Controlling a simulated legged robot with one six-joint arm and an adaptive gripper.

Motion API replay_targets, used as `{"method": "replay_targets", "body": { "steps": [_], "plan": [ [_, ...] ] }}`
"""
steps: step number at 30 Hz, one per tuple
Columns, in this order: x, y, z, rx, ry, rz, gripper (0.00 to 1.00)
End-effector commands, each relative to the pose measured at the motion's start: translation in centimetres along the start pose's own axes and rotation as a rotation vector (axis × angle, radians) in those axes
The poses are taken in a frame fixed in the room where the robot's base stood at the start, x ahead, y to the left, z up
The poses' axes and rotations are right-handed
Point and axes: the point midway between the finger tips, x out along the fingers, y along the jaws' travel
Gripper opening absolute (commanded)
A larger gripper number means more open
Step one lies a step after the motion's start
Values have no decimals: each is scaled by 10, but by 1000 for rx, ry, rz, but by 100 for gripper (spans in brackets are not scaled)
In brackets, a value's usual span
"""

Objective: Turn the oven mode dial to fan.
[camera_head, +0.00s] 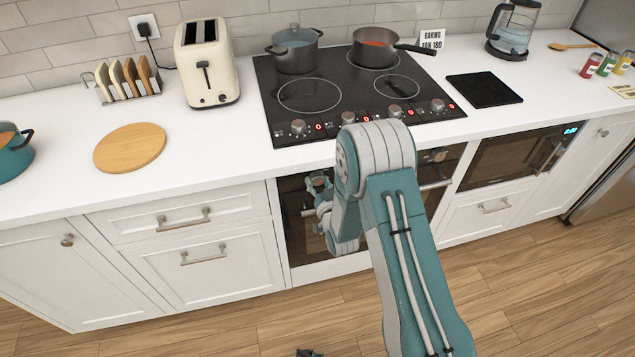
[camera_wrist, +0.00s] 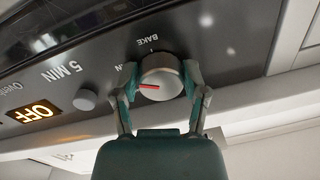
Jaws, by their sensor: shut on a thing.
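The oven mode dial (camera_wrist: 160,84) is a round silver knob with a red pointer line in the wrist view. My gripper (camera_wrist: 160,74) is shut on it, one teal finger on each side. The red line points left in the picture, toward a label mostly hidden behind the left finger; only its end, like an "N", shows. "BAKE" is printed above the dial, upside down. In the head view, the oven (camera_head: 294,221) is under the hob, with my gripper (camera_head: 319,183) at its left front; the dial cannot be made out there.
The dark oven panel has a small button (camera_wrist: 86,99), "5 MIN" text and a lit display (camera_wrist: 40,113) reading OFF. My arm covers the middle of the oven front in the head view.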

Motion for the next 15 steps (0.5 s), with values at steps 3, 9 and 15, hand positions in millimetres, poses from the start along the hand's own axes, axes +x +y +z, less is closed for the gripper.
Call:
{"method": "replay_targets", "body": {
  "steps": [3,9,15],
  "plan": [
    [1,0,-1,0,2,1,10],
    [1,0,-1,1,2,1,92],
    [0,0,-1,1,2,0,92]
  ]
}}
